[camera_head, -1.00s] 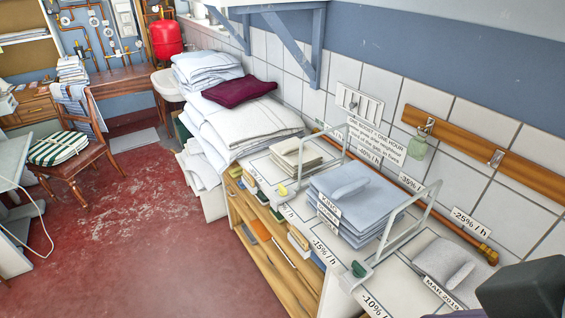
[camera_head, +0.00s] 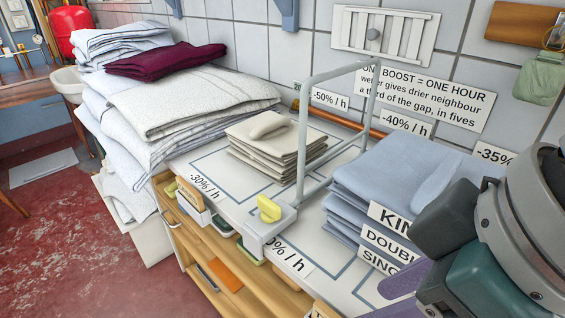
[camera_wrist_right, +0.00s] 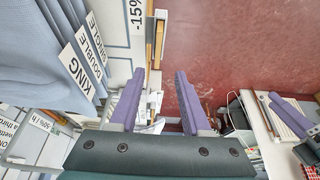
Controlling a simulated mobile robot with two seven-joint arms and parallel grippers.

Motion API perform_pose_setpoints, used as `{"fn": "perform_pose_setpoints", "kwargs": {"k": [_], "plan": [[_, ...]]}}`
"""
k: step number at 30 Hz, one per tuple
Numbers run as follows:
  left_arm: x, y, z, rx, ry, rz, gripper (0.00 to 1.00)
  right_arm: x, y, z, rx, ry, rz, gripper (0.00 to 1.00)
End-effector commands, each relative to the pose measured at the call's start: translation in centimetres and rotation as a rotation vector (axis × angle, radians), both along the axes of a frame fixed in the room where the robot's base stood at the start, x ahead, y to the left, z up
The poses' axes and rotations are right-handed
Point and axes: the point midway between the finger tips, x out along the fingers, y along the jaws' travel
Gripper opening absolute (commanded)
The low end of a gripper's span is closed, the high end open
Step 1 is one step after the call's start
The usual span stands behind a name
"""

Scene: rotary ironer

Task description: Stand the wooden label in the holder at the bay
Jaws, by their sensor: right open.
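My right gripper (camera_head: 392,292) is at the lower right of the head view, in front of the blue linen stack (camera_head: 385,190). In the right wrist view its two purple fingers (camera_wrist_right: 156,84) are apart with nothing between them. Another purple-fingered gripper, my left (camera_wrist_right: 290,113), shows at the right edge of that view; its jaw state is unclear. I cannot pick out the wooden label for certain. A small wooden piece (camera_head: 188,194) stands in a white box on the shelf front. The holder is also uncertain; a white block with a yellow clip (camera_head: 269,208) sits at the counter's front edge.
A grey wire frame (camera_head: 303,130) rises between the cream linen stack (camera_head: 275,148) and the blue stack. White labels reading KING, DOUBLE and SINGLE stick out from the blue stack. Folded bedding (camera_head: 190,100) fills the left end.

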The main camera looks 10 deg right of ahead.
Motion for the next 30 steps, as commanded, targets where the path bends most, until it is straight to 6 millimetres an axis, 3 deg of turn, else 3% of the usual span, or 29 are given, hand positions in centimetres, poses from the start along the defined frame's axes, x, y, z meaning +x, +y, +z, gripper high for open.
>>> {"fn": "perform_pose_setpoints", "kwargs": {"k": [3, 11, 19, 29, 30], "plan": [[-0.1, -0.1, -0.7, -0.002, 0.003, 0.0, 0.5, 0.5, 0.4, -1.9, -0.001, 0.004, -0.001, 0.47], [-0.3, -0.3, -1.4, -0.012, 0.008, 0.005, 0.5, 1.3, 0.9, -4.4, -0.001, 0.002, -0.001, 0.47], [-0.3, -0.4, -2.6, -0.014, 0.008, 0.007, 0.5, 2.3, 1.0, -8.4, 0.0, 0.001, 0.0, 0.47], [-0.2, -0.3, -2.6, -0.011, 0.006, 0.006, 0.5, 2.6, 1.2, -9.0, 0.0, -0.001, 0.002, 0.47], [-0.2, -0.3, -2.6, -0.01, 0.006, 0.005, 0.5, 2.6, 1.2, -9.0, 0.0, -0.001, 0.002, 0.43]]}}
